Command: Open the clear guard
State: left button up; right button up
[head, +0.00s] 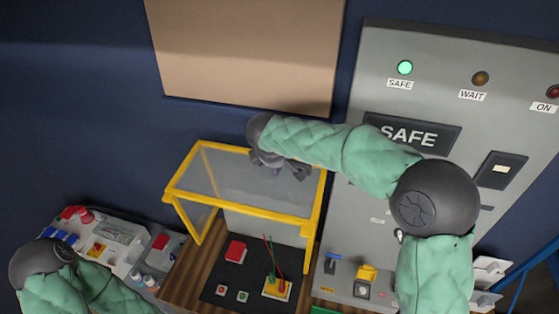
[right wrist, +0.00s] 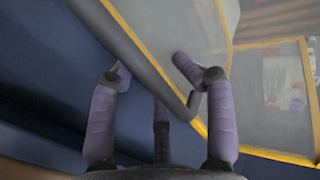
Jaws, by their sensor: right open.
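The clear guard (head: 240,217) has a yellow frame and see-through panels, and stands over a dark board on the wooden bench in the head view. Its broad upper panel is tilted, and a side panel hangs at the left. My right gripper (head: 285,172) is at the guard's far upper edge, partly hidden by its own arm. In the right wrist view my right gripper (right wrist: 150,68) is open, and a dark strip along the guard's edge (right wrist: 150,55) runs between its fingers. Contact cannot be told. My left arm shows at the bottom left, its gripper out of view.
Under the guard are a red block (head: 236,251) and a yellow socket (head: 277,288) with red and green leads. A grey panel (head: 345,150) with a lit green SAFE lamp (head: 405,67) stands at right. A cluttered tray (head: 122,265) lies at left.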

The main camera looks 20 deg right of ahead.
jog(key=shift+a+r, duration=0.1)
jog(key=shift+s+r, duration=0.1)
jog(key=shift+r, duration=0.05)
jog(key=v, duration=1.1)
jog(key=shift+s+a+r, duration=0.15)
jog(key=shift+s+r, duration=0.1)
jog(key=shift+s, duration=0.05)
